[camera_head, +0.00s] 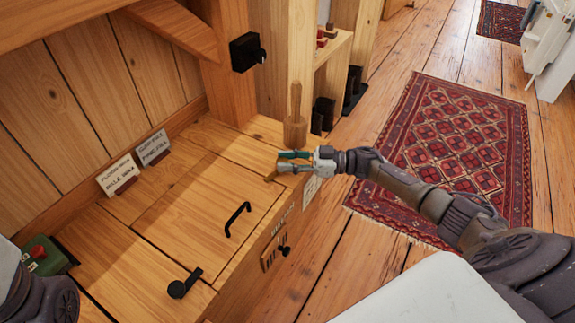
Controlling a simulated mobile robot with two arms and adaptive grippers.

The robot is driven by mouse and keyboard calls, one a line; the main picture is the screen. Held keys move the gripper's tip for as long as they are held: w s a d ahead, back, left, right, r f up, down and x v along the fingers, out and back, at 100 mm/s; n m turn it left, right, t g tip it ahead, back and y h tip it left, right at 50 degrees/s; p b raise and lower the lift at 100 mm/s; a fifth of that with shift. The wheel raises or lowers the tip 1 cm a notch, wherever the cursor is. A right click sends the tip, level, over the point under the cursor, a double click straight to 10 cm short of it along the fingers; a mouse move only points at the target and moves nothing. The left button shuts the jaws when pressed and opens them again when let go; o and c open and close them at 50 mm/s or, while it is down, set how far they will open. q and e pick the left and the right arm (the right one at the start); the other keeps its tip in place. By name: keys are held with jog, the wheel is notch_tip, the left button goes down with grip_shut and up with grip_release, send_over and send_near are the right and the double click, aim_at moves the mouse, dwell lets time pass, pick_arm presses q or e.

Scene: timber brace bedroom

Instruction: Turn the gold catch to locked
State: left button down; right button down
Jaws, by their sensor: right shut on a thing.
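My right gripper (284,161) reaches in from the right to the right edge of the wooden bench top. Its fingers are closed together on the gold catch. A small gold-coloured bit of the catch (270,178) shows just below and left of the fingertips; the rest is hidden by the fingers, so I cannot tell which way it is turned. My left arm shows only in part at the lower left corner, and its gripper is out of view.
The wooden bench (185,218) has a black handle (237,220) and a black latch (184,285). Two labels (118,175) lean at its back. A green box with a red button (40,257) is at left. A red rug (455,150) covers floor at right.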

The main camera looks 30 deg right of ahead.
dwell(0.3)
jog(key=c, duration=0.8)
grip_release()
jog(key=v, duration=1.2)
jog(key=shift+w+d+f, duration=0.1)
jog(key=shift+w+d, duration=0.05)
jog(key=shift+w, duration=0.1)
